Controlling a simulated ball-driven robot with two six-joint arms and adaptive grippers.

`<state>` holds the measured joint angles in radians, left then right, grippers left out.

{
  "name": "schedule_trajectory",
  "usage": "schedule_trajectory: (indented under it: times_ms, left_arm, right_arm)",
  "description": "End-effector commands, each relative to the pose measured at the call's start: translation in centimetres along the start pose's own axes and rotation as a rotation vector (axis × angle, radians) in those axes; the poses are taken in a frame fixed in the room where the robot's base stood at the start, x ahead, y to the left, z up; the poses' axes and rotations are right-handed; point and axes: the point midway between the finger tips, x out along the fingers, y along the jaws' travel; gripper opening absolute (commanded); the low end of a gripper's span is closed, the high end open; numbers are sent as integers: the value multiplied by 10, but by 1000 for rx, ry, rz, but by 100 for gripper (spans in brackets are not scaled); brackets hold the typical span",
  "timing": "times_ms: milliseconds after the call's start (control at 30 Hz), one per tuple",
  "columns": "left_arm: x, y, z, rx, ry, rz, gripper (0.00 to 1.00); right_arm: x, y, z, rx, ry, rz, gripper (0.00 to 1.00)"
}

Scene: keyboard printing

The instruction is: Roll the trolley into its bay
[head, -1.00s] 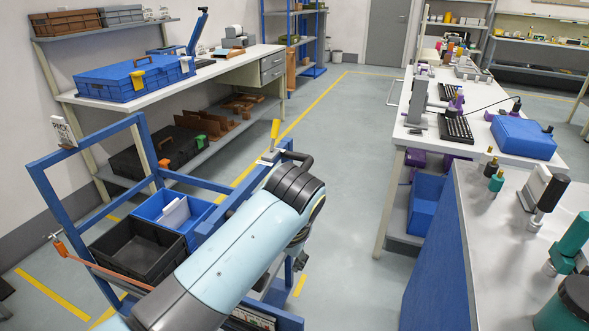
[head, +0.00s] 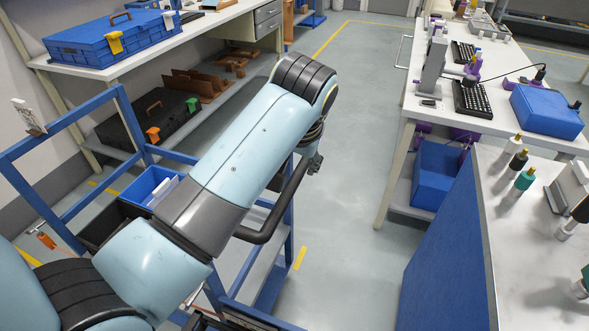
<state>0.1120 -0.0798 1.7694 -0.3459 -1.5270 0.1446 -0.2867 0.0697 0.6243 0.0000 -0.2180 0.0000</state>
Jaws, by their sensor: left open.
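The trolley is a blue-framed cart (head: 70,127) at the lower left. It carries a blue bin (head: 143,188) with white items and a dark bin (head: 97,222) partly behind my arm. A black bar handle (head: 287,203) curves up at its right side, apparently near my wrist. My left arm crosses over the trolley and hides much of it. My left gripper (head: 315,164) shows only as a small dark part under the wrist, open, to the right of the handle; contact is unclear. Yellow floor lines (head: 300,258) lie beside the trolley, but the bay's outline is largely hidden. My right gripper is out of view.
A workbench (head: 150,55) with a blue case (head: 95,45) and a low shelf stands along the left wall. A white table (head: 400,103) and a blue-sided counter (head: 440,240) stand at the right. Between them is a clear grey aisle (head: 345,110).

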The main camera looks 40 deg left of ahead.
Motion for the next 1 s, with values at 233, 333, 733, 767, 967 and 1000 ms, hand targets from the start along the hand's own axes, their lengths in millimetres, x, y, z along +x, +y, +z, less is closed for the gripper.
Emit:
schedule_trajectory:
  times_ms: [233, 333, 733, 767, 967, 1000]
  left_arm:
    - [51, -1, 0, 1, -2, -2, 48]
    - [68, -1, 1, 1, -3, -1, 48]
    - [92, 0, 0, 0, 0, 0, 48]
    - [92, 0, 0, 0, 0, 0, 48]
    - [91, 0, 0, 0, 0, 0, 33]
    - [91, 0, 0, 0, 0, 0, 28]
  right_arm:
    - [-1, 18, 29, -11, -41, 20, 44]
    - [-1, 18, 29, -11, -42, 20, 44]
    - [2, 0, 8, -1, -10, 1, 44]
    - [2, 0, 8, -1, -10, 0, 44]
    - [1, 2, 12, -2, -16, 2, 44]
    - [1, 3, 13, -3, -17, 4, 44]
